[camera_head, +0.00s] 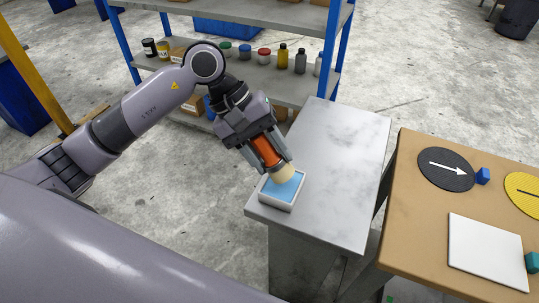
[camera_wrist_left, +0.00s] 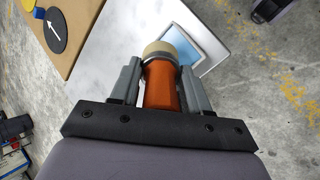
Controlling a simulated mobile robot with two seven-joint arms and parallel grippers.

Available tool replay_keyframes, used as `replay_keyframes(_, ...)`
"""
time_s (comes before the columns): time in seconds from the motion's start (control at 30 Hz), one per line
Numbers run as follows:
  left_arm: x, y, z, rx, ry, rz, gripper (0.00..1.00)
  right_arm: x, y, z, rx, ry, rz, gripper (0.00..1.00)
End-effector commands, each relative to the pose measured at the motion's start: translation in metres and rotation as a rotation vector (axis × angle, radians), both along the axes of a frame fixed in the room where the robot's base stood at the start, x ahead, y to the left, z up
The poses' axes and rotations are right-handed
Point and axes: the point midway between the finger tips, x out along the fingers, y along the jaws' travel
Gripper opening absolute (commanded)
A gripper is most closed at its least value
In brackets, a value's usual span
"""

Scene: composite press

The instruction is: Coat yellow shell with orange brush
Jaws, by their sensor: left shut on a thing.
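My left gripper (camera_head: 266,151) is shut on the orange brush (camera_head: 266,151), gripping its orange handle. The brush points down, its pale bristles (camera_head: 281,174) at or just above the blue surface of a white-rimmed tray (camera_head: 291,206); I cannot tell whether they touch. In the left wrist view the orange handle (camera_wrist_left: 160,85) sits between the two grey fingers, with the tray (camera_wrist_left: 212,50) beyond it. A yellow disc (camera_head: 524,190) with a dark mark lies on the tan table, cut by the right edge. I cannot tell whether it is the yellow shell. My right gripper is not in view.
The tray stands on the near left corner of a grey table (camera_head: 335,150), otherwise clear. The tan table (camera_head: 415,215) to the right holds a black disc (camera_head: 446,169) with a white arrow, a white square plate (camera_head: 487,250) and small blue and teal blocks. A shelf (camera_head: 290,85) with jars stands behind.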

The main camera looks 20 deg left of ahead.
Motion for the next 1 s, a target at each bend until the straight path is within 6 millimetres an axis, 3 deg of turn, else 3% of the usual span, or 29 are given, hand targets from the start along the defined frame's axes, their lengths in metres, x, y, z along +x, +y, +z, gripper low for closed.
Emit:
replay_keyframes(0.53, 0.000, -0.001, 0.047, -0.003, -0.004, -0.001, 0.12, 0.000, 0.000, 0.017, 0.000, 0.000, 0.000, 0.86)
replay_keyframes(1.0, 0.001, -0.001, 0.052, -0.004, -0.005, 0.000, 0.12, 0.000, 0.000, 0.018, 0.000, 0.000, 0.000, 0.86)
